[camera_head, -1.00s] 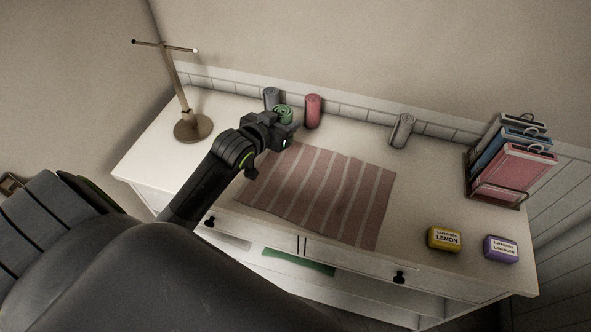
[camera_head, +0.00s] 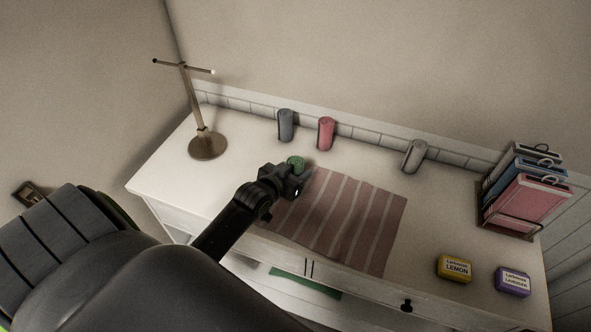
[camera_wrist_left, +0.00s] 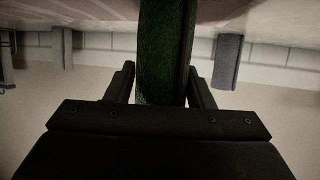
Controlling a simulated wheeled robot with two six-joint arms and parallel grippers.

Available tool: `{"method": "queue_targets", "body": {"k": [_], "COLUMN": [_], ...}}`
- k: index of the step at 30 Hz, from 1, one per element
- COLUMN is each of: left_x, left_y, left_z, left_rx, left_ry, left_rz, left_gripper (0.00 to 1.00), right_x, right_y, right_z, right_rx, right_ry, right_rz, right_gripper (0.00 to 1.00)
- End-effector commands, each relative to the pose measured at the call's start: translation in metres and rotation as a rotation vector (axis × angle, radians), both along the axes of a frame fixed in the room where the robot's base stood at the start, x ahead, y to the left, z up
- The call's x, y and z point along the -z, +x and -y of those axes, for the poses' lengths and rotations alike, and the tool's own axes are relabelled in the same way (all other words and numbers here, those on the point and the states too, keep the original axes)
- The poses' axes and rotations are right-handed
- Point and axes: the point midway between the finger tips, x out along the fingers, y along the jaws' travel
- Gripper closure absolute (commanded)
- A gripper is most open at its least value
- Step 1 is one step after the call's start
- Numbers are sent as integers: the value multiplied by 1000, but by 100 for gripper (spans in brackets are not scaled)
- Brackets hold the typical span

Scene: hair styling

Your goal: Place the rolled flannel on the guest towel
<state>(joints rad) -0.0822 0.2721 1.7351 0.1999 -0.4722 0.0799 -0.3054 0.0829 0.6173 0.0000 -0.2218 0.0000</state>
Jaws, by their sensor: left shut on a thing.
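A green rolled flannel (camera_head: 297,162) is in my left gripper (camera_head: 294,174). The left wrist view shows the green roll (camera_wrist_left: 163,50) between the two fingers (camera_wrist_left: 162,85), which are shut on it. In the head view the gripper and roll are at the upper left edge of the guest towel (camera_head: 345,215), a pink towel with pale stripes lying flat on the dresser top. I cannot tell whether the roll touches the towel. My right gripper is not in view.
Blue-grey (camera_head: 286,125), pink (camera_head: 326,134) and grey (camera_head: 414,156) rolls stand along the back wall. A metal T-stand (camera_head: 207,143) is at the left. A rack of packets (camera_head: 522,195) and yellow (camera_head: 454,268) and purple (camera_head: 513,281) soap boxes are at the right.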

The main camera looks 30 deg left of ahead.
Motion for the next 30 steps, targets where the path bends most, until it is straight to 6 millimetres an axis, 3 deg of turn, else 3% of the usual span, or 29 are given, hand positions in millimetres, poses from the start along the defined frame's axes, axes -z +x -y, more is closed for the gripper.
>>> {"method": "queue_targets", "body": {"k": [16,17,21,30], "left_x": [17,17,16,12], "left_y": [-2,-3,-2,-1], "left_z": [-1,-1,-1,0], "left_rx": [-2,-3,-2,-1], "left_ry": [1,1,1,0], "left_rz": [-13,-15,-11,-3], "left_gripper": [74,50,32,30], "right_x": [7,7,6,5], "right_y": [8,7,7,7], "right_z": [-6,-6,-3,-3], "right_rx": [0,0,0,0], "right_ry": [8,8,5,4], "right_rz": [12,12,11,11], "right_gripper": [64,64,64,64]}}
